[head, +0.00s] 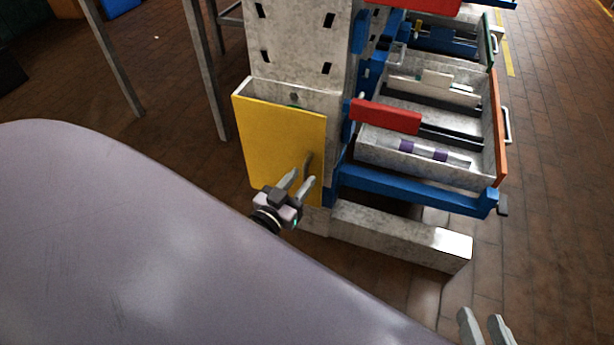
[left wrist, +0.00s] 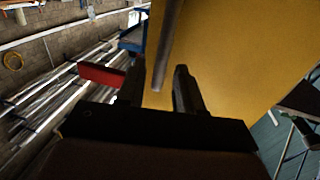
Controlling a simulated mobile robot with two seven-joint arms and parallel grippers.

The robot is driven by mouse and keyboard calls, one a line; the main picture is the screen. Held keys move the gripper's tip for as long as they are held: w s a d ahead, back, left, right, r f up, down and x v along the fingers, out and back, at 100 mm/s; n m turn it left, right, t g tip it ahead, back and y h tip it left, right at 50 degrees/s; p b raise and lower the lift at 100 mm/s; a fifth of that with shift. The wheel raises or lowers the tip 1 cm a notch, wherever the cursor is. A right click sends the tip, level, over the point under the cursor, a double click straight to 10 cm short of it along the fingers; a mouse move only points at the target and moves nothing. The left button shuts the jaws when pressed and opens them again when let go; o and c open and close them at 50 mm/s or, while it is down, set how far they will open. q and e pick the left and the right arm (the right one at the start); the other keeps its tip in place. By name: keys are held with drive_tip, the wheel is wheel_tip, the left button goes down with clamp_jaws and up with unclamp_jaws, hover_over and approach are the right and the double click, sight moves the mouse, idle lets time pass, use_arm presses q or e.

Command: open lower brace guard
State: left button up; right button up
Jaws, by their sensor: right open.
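A yellow panel (head: 275,140), which looks like the lower brace guard, covers the front at the foot of the grey mast (head: 300,40). It also fills much of the left wrist view (left wrist: 235,50). A thin grey handle bar (head: 308,162) stands out from its lower right part; the bar also shows in the left wrist view (left wrist: 168,45). My left gripper (head: 300,182) is at the handle with its fingers apart. In the left wrist view the bar's end appears between the fingers (left wrist: 157,90), with gaps at both sides. My right gripper (head: 485,328) is open and empty, low at the right.
Open drawers (head: 430,150) with loose parts stand right of the panel, with a red block (head: 385,116) and a blue beam (head: 410,190) close by. A grey foot beam (head: 400,235) runs along the floor.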

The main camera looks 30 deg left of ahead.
use_arm(q)
drive_tip(key=shift+w, duration=1.4)
use_arm(e)
drive_tip(key=shift+w+a+f, duration=0.1)
drive_tip(key=shift+w+a, duration=0.05)
drive_tip(key=shift+a, duration=0.2)
use_arm(q)
clamp_jaws()
drive_tip(key=shift+s, duration=0.1)
